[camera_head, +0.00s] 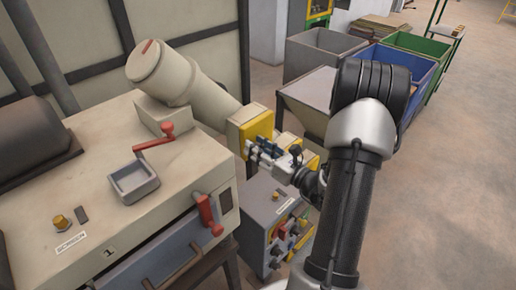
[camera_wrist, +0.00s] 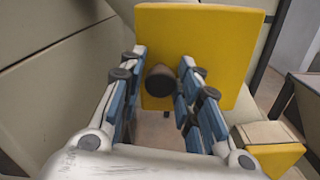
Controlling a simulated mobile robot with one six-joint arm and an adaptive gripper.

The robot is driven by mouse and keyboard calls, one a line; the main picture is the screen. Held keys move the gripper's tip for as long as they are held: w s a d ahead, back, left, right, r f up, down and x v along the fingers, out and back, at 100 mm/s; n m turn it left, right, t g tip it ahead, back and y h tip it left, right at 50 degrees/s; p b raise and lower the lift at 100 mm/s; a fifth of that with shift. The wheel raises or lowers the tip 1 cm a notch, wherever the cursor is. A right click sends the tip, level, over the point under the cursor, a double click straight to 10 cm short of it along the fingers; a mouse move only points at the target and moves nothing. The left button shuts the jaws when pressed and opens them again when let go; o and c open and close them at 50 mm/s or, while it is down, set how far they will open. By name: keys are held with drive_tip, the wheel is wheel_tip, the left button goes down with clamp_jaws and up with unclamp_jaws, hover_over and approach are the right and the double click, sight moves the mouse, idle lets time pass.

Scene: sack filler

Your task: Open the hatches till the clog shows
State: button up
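A yellow hatch (camera_head: 257,128) sits at the lower end of the thick beige pipe (camera_head: 185,82). In the wrist view the yellow hatch (camera_wrist: 215,50) is a flat square plate, upright and seemingly closed, with a dark round knob (camera_wrist: 161,80). My gripper (camera_head: 270,155) is right in front of the plate. In the wrist view my gripper (camera_wrist: 162,78) is open, its fingers on either side of the knob with gaps visible. A second yellow part (camera_wrist: 268,150) shows at lower right; I cannot tell if it is a hatch. No clog is visible.
The beige machine at left has a red crank (camera_head: 155,141), a small grey tray (camera_head: 134,182), a red handle (camera_head: 208,214) and a "SCREEN" label (camera_head: 71,242). A grey control box (camera_head: 265,217) stands below my gripper. Grey, blue and green bins (camera_head: 428,45) stand behind. Floor at right is clear.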

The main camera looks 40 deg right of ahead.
clamp_jaws()
drive_tip(key=shift+s, duration=0.1)
idle(0.4)
